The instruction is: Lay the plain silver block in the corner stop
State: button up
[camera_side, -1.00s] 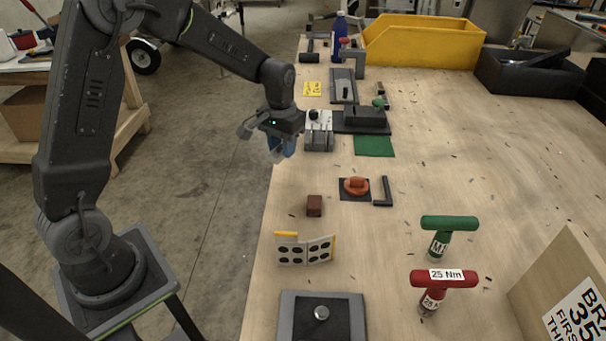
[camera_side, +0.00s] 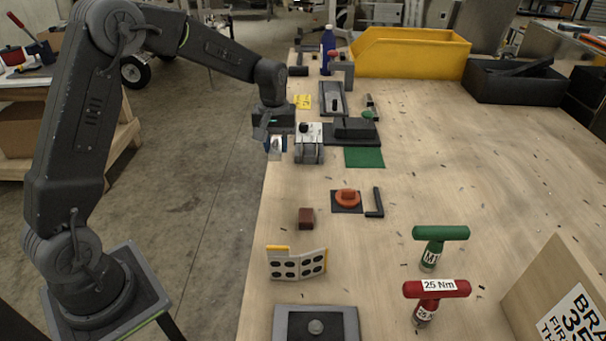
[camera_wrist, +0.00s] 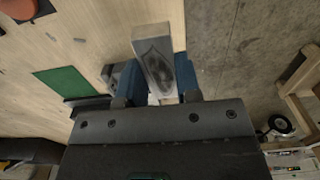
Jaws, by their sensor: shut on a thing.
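My gripper (camera_side: 276,147) is at the left edge of the bench, left of a grey-and-white box-shaped device. In the wrist view its two blue fingers (camera_wrist: 158,78) are shut on a plain silver block (camera_wrist: 153,50). The block is long and pale grey with a darker smudge on its face, and it sticks out past the fingertips. In the side view the block is mostly hidden by the fingers. A dark L-shaped piece (camera_side: 378,200), which looks like the corner stop, lies flat on the bench right of an orange knob. It is well apart from my gripper, nearer the side camera.
The grey-and-white device (camera_side: 309,152) stands close beside my gripper. The orange knob (camera_side: 347,197) sits on a dark plate, near a brown block (camera_side: 306,218). A green mat (camera_side: 364,157) lies behind. Green (camera_side: 440,234) and red (camera_side: 436,289) T-handles stand front right. The right-hand bench is mostly clear.

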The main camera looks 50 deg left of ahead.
send_over(303, 181)
notch_tip(303, 181, down, 4)
jog(key=shift+f, duration=1.8)
jog(key=shift+f, duration=0.2)
jog(key=o, duration=1.1)
jog(key=shift+c, duration=0.2)
notch_tip(303, 181, up, 14)
jog(key=shift+a, duration=0.25)
